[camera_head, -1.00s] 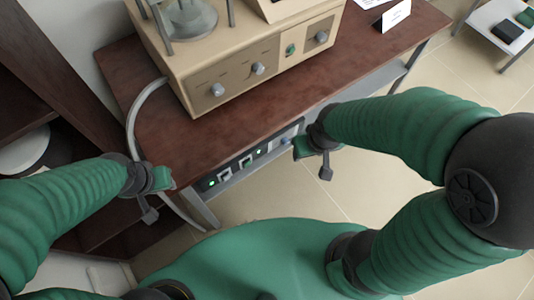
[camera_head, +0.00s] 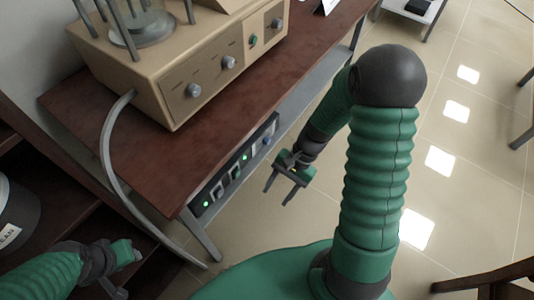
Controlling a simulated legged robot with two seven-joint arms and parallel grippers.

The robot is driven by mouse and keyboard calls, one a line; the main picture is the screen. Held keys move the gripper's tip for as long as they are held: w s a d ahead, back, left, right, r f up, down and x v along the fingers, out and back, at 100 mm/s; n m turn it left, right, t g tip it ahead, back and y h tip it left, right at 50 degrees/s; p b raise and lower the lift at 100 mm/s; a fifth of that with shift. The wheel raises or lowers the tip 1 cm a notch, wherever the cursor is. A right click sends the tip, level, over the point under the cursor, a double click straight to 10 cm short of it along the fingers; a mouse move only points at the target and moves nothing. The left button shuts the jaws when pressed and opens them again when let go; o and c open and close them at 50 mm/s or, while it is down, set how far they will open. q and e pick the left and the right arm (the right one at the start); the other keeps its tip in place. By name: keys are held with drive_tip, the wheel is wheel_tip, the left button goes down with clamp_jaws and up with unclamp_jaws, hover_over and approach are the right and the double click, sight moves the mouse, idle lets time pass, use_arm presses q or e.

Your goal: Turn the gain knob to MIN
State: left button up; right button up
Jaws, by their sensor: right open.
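A beige device (camera_head: 175,62) stands on the brown table, with several small labels too small to read. Its front carries three grey knobs: a left knob (camera_head: 193,90), a middle knob (camera_head: 228,62) and a right knob (camera_head: 277,24). I cannot tell which one is the gain knob. My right gripper (camera_head: 278,196) is open and empty, pointing down beside the table's front edge, below and apart from the knobs. My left gripper (camera_head: 128,268) is low at the left, away from the device; its jaw opening is unclear.
Under the brown tabletop (camera_head: 190,150) hangs a black panel (camera_head: 235,168) with lit green switches and a bluish knob (camera_head: 267,141). A grey hose (camera_head: 112,180) runs down from the device at left.

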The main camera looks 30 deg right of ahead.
wheel_tip(320, 180, down, 8)
drive_tip(key=w+d+m+t+y+b, duration=0.2)
drive_tip(key=d+m+y+b, duration=0.1)
drive_tip(key=m+b, duration=0.15)
drive_tip(key=m+t+h+b, duration=0.2)
drive_tip(key=m+t+b, duration=0.9)
drive_tip(key=m+t, duration=0.5)
approach(269, 142)
drive_tip(key=shift+m+g, duration=0.4)
drive_tip(key=shift+m, duration=0.05)
drive_tip(key=b+x, duration=0.4)
drive_tip(key=x, duration=0.4)
drive_tip(key=shift+w+d+f, duration=0.15)
drive_tip(key=shift+d, duration=0.05)
drive_tip(key=shift+w+a, duration=0.15)
drive_tip(key=shift+w, duration=0.1)
use_arm(q)
drive_tip(key=s+x, duration=0.2)
drive_tip(key=x, duration=0.8)
drive_tip(key=s+f+x, duration=0.1)
drive_tip(key=s+x, duration=0.1)
drive_tip(key=x, duration=0.8)
drive_tip(key=shift+s+d+f, duration=0.3)
drive_tip(key=shift+d+f, duration=0.1)
drive_tip(key=shift+d, duration=0.05)
use_arm(e)
drive_tip(key=shift+c, duration=0.2)
clamp_jaws()
